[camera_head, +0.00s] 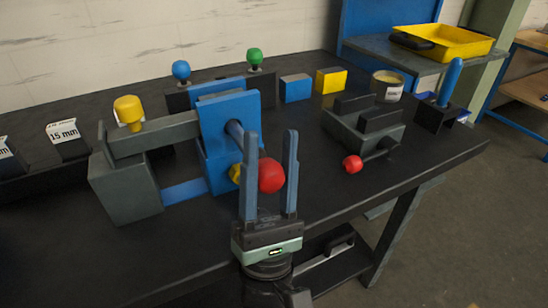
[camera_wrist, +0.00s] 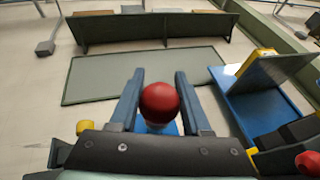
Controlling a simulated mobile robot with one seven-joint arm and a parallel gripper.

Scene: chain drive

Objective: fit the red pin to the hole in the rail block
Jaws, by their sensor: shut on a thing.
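A red pin (camera_head: 271,175) with a round head is between the fingers of my gripper (camera_head: 270,170), which is shut on it. In the wrist view the red head (camera_wrist: 160,102) sits between the two blue-grey fingers (camera_wrist: 155,105); its shank is hidden. My gripper is in front of the blue upright block (camera_head: 230,115), at its lower right. A second red knob (camera_head: 352,164) is at the front of a dark grey stepped block (camera_head: 365,128) on the right. I cannot tell which block is the rail block, and no empty hole is clearly visible.
A grey bar (camera_head: 152,137) with a yellow knob (camera_head: 128,110) spans from a grey block (camera_head: 125,190) to the blue block. Blue (camera_head: 181,70) and green (camera_head: 255,57) knobs stand behind. A round tin (camera_head: 387,88) and blue-handled tool (camera_head: 451,82) stand right. Table front right is clear.

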